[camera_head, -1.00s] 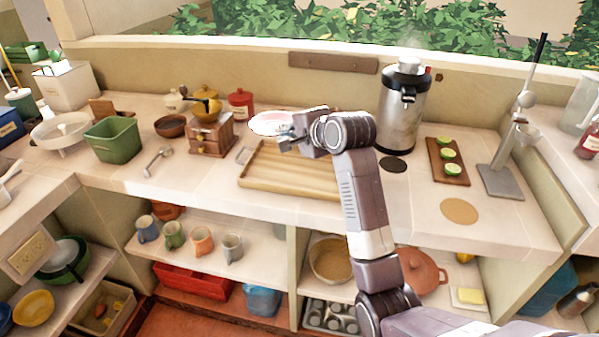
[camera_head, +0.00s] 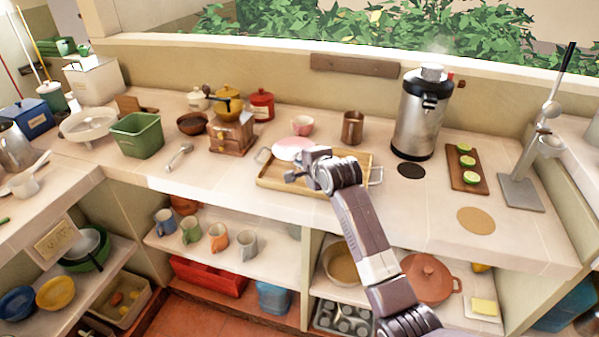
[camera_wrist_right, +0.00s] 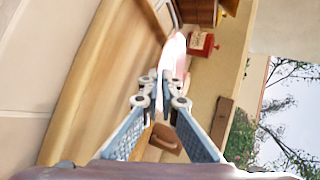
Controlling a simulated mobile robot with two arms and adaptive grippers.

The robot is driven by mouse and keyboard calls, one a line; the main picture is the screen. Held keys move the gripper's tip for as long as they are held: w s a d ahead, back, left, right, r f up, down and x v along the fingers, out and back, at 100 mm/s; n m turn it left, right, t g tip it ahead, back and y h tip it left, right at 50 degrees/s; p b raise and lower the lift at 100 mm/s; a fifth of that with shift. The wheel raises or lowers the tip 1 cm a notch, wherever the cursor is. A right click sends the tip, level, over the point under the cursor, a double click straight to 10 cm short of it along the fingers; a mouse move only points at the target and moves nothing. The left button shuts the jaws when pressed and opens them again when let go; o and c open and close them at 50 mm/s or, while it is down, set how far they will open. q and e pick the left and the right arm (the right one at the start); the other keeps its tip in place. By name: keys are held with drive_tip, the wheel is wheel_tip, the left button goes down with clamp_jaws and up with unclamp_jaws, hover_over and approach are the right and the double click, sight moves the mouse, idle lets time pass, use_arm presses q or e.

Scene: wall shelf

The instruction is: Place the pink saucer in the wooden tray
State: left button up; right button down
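The pink saucer (camera_head: 291,147) is over the back left part of the wooden tray (camera_head: 275,182). My right gripper (camera_head: 302,165) is shut on its near rim. In the right wrist view the saucer (camera_wrist_right: 174,58) shows nearly edge-on between the two fingertips (camera_wrist_right: 163,97), beside the tray's wooden floor (camera_wrist_right: 110,75). The saucer looks close above the tray; I cannot tell whether it touches it. The gripper and forearm hide part of the tray's middle. My left gripper is not in view.
A pink cup (camera_head: 302,125) and a brown metal mug (camera_head: 352,128) stand behind the tray. A wooden grinder (camera_head: 232,136) is to its left, a steel urn (camera_head: 421,115) to its right. The counter's front strip (camera_head: 215,192) is clear.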

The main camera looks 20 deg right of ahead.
sight(299, 181)
drive_tip(key=shift+f, duration=2.4)
drive_tip(key=c, duration=2.4)
unclamp_jaws()
drive_tip(key=shift+f, duration=0.1)
drive_tip(key=v, duration=1.2)
